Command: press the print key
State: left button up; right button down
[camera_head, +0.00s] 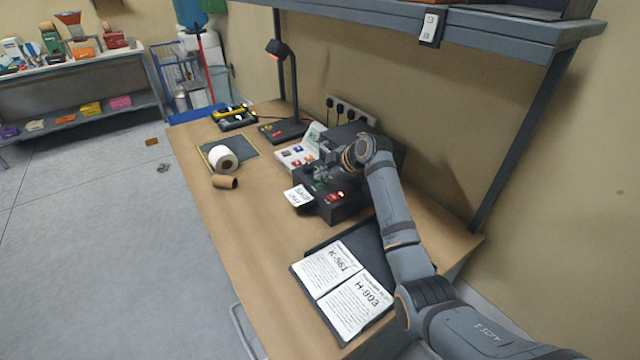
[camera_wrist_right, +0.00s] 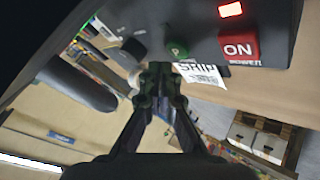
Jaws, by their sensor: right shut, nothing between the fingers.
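The dark label printer (camera_head: 345,211) stands on the desk, with a printed label (camera_head: 297,196) sticking out of its front. In the right wrist view its panel shows a round green key (camera_wrist_right: 176,50), a red ON switch (camera_wrist_right: 238,43) and a lit red lamp (camera_wrist_right: 230,10). The label, reading SHIP (camera_wrist_right: 203,73), shows below the green key. My right gripper (camera_head: 322,176) is over the printer, its fingers shut and empty. In the right wrist view the fingertips (camera_wrist_right: 161,78) are close to the green key; I cannot tell whether they touch it. My left gripper is out of view.
An open binder (camera_head: 344,290) lies on the near desk. A white roll (camera_head: 222,158) and a cardboard core (camera_head: 225,183) lie to the left. A lamp (camera_head: 293,90) stands behind. A shelf (camera_head: 500,28) overhangs the desk. The desk's left front is clear.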

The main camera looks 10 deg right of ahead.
aim_at(322, 186)
jog(key=shift+r+p, duration=1.85)
jog(key=shift+r, duration=0.55)
